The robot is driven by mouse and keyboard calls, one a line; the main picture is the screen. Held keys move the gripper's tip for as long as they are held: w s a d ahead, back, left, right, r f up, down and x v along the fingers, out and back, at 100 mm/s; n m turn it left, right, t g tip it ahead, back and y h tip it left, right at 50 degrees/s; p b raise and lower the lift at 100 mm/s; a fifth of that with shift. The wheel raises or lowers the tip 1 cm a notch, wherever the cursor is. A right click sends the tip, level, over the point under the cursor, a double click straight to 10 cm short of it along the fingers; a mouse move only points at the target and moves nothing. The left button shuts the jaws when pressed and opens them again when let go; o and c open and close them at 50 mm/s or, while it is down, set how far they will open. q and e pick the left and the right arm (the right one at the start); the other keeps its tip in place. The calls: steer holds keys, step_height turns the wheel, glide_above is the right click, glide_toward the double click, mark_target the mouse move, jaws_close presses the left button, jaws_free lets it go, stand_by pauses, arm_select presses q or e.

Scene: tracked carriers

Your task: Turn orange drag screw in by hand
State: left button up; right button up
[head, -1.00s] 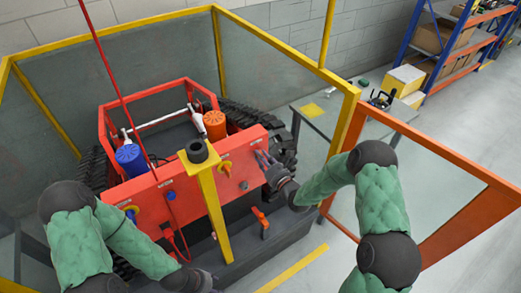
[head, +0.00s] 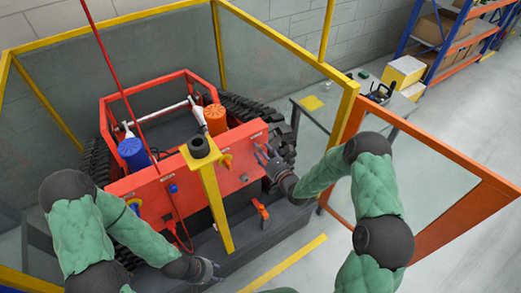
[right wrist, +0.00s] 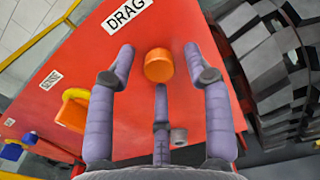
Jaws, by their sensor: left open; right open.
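The orange drag screw (right wrist: 158,65) is a short round knob on a red panel (right wrist: 165,25), just below a white DRAG label (right wrist: 126,14) in the right wrist view. My right gripper (right wrist: 158,70) is open, its purple-grey fingers spread on either side of the screw and one below it. I cannot tell whether any finger touches it. In the head view my right gripper (head: 264,158) is at the right part of the panel, and the screw is not clearly visible there. My left gripper (head: 216,272) is open and empty, low in front of the carrier.
A yellow post (head: 214,205) stands before the panel, left of my right gripper. A black track (right wrist: 280,70) lies to the right. An orange lever (head: 261,213) sits lower down.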

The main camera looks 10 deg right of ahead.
steer(key=n+b, duration=1.8)
steer(key=n, duration=1)
steer(key=shift+n, duration=0.4)
steer(key=shift+w+b, duration=0.1)
steer(key=shift+b, duration=0.35)
steer(key=c, duration=0.9)
steer(key=shift+c, duration=0.2)
